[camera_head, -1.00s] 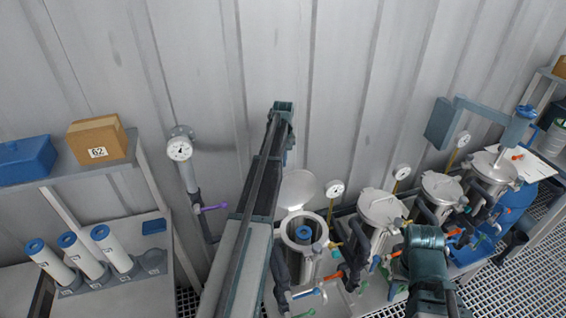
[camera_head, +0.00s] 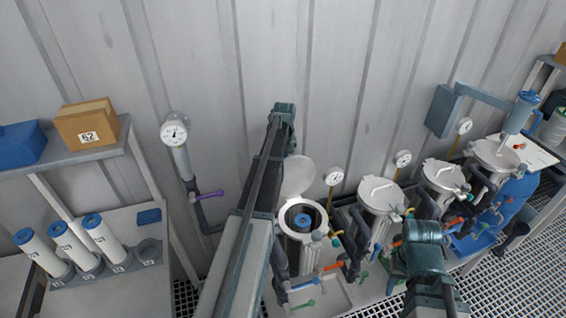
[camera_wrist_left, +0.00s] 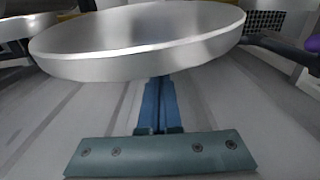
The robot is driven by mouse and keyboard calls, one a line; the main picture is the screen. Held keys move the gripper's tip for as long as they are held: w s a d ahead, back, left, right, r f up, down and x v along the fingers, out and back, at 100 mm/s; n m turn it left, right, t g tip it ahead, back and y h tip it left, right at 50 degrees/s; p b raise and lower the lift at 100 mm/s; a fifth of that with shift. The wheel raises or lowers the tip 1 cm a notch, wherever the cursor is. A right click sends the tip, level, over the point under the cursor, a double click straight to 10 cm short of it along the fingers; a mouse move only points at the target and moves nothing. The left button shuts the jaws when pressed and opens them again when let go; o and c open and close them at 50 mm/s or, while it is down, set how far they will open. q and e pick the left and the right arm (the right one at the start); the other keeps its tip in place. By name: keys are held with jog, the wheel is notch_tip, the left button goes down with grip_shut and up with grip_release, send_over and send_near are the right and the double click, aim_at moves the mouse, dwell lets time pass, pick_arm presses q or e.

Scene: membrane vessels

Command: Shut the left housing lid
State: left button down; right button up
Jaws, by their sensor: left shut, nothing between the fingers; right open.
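The left housing (camera_head: 303,238) is a silver vessel with its top open and a blue-topped cartridge (camera_head: 303,220) inside. Its round lid (camera_head: 297,174) stands raised at the back, against the wall side. In the left wrist view the lid's disc (camera_wrist_left: 140,42) fills the top of the picture. My left gripper (camera_wrist_left: 158,105) is shut and empty, with its fingers just below the lid's rim; I cannot tell if they touch. In the head view its fingers are hidden by my arm and the lid. My right gripper (camera_head: 392,280) is open, low by the vessels and partly hidden.
Several more vessels with closed lids (camera_head: 379,194) stand in a row to the right, with gauges (camera_head: 333,177) and coloured valve handles (camera_head: 330,267) close by. A shelf at left holds white cartridges (camera_head: 38,250) and a cardboard box (camera_head: 88,124). A corrugated wall stands behind.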

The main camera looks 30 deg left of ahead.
pick_arm(q)
jog(key=shift+s+d, duration=0.1)
jog(key=shift+s+d+r+y, duration=0.15)
jog(key=shift+d+r+y, duration=0.05)
jog(key=shift+y, duration=0.1)
jog(key=shift+d+t, duration=0.1)
jog(key=shift+t, duration=0.2)
